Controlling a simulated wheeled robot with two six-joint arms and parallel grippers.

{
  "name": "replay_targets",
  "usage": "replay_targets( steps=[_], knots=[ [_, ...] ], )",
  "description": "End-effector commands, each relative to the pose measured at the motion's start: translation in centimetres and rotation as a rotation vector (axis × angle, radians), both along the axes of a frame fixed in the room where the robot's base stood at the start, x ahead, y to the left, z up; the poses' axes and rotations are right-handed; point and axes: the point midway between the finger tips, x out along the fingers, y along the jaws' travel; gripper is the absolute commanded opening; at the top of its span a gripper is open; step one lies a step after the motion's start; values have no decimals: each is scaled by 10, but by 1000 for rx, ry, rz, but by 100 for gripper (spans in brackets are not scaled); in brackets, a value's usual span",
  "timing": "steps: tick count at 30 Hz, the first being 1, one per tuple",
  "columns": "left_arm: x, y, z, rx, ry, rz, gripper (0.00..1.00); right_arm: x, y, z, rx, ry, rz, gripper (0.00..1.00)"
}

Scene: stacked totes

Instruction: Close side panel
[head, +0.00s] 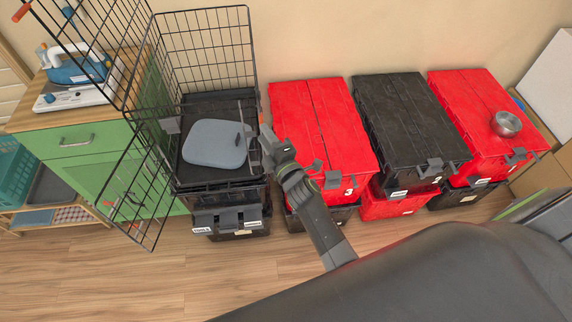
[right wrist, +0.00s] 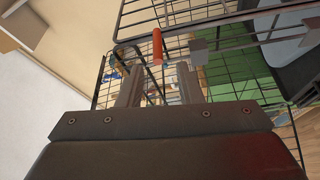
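A black wire cage stands on a stack of black totes. Its back panel (head: 205,45) is upright. Mesh panels (head: 140,190) stick out on the left side, with orange grips at their ends. A grey-blue pad (head: 215,143) lies on the cage floor. My right gripper (head: 266,148) is at the cage's right edge, beside a small orange grip (head: 261,118). In the right wrist view, its two fingers (right wrist: 158,85) are apart with nothing between them, and an orange grip (right wrist: 157,47) shows just beyond them. The right side panel is hard to make out. My left gripper is out of view.
Red totes (head: 320,125) and a black tote (head: 410,115) stand in stacks to the right, with a metal bowl (head: 506,124) on the far one. A green cabinet (head: 75,140) holding an iron (head: 80,70) stands left. The wooden floor (head: 120,285) in front is clear.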

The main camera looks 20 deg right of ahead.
Motion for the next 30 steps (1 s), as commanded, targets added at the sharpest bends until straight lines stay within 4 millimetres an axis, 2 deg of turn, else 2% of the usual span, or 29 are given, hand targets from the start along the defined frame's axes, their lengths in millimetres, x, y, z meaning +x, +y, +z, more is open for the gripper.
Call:
replay_targets(
  steps=[1,9,16,22,30],
  knots=[
    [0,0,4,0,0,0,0,-12,-2,0,-1,4,-2,33],
    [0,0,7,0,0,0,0,-67,-9,-6,0,3,-1,33],
    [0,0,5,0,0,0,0,-107,-14,-8,0,2,0,33],
    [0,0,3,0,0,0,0,-126,-16,-9,0,1,2,33],
    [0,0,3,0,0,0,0,-131,-17,-9,0,-1,2,33]
  ],
)
